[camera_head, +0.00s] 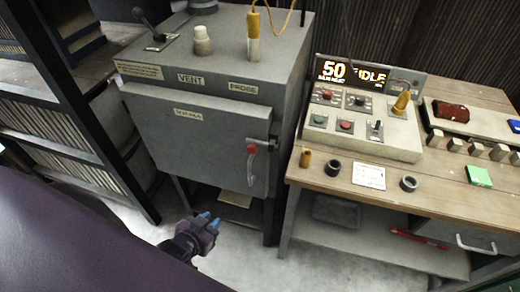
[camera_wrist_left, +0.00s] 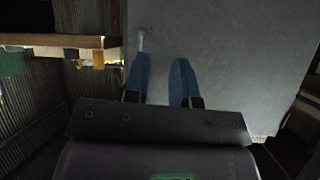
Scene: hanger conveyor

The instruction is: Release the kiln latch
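The kiln (camera_head: 205,125) is a grey box with a closed front door. Its latch (camera_head: 251,165) is at the door's right edge, a light curved handle hanging below a red knob. My left gripper (camera_head: 209,219) is below and in front of the door, left of and lower than the latch, apart from it. In the left wrist view my left gripper (camera_wrist_left: 161,62) shows two blue fingers with a clear gap and nothing between them. A grey surface lies beyond them, and a small pale metal piece shows by the left fingertip; I cannot tell which part it is. My right gripper is out of view.
A wooden bench (camera_head: 335,187) stands right of the kiln, with a control panel (camera_head: 365,125) whose display reads 50 and IDLE. Black rings and a brass piece sit near its front edge. A dark rack (camera_head: 70,130) stands left. Pale floor lies below the door.

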